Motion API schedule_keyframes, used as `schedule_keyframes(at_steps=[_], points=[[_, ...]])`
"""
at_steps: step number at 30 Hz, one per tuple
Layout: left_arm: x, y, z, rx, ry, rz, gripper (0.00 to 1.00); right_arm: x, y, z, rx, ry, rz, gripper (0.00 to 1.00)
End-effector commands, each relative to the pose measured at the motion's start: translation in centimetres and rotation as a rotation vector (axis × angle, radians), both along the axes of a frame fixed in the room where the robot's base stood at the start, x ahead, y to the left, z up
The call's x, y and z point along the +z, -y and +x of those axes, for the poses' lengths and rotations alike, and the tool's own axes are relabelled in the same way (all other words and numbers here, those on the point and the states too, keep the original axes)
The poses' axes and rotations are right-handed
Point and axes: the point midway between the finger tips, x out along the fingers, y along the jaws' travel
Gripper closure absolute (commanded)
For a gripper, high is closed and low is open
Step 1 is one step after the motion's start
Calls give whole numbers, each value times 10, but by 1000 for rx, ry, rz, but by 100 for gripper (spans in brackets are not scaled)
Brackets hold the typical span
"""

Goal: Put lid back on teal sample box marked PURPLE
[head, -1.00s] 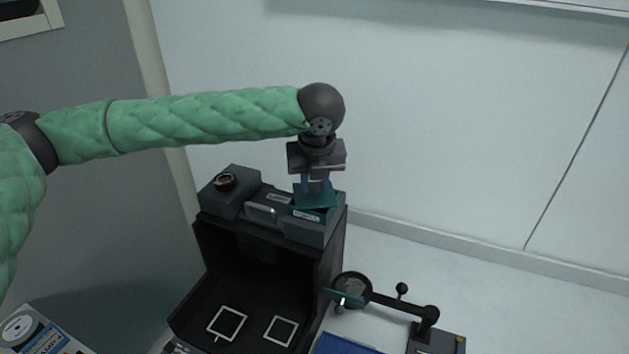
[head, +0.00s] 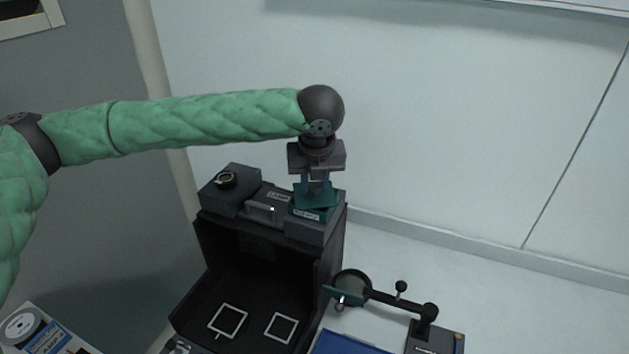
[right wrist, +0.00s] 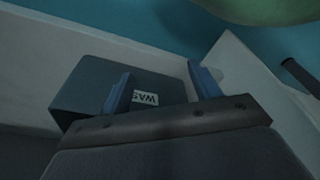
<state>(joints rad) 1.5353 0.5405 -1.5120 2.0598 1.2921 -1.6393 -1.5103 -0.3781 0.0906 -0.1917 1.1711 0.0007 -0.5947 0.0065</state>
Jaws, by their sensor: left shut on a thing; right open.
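The teal lid (head: 315,198) is in my left gripper (head: 316,183), which points down and is shut on it. The lid is just above the teal sample box (head: 306,215), which has a pale label too small to read surely. I cannot tell whether lid and box touch. The box sits on top of a black open-fronted cabinet (head: 330,255), near its right end. My right gripper (right wrist: 165,85) shows only in the right wrist view, with its two blue fingers apart and nothing between them.
A dark block with a round ring (head: 226,179) and a grey labelled block stand left of the box. Two white square outlines mark the cabinet floor. A magnifier on an arm (head: 390,300) stands at right. The right wrist view shows a dark box labelled "WAS" (right wrist: 80,88).

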Motion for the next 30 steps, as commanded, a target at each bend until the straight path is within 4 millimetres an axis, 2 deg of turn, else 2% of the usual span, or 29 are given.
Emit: schedule_keyframes(at_steps=[29, 30], points=[[0, 0, 0, 0, 0, 0, 97, 9, 0, 0, 0, 0, 0, 38], [0, 0, 0, 0, 0, 0, 70, 9, 0, 0, 0, 0, 0, 38]])
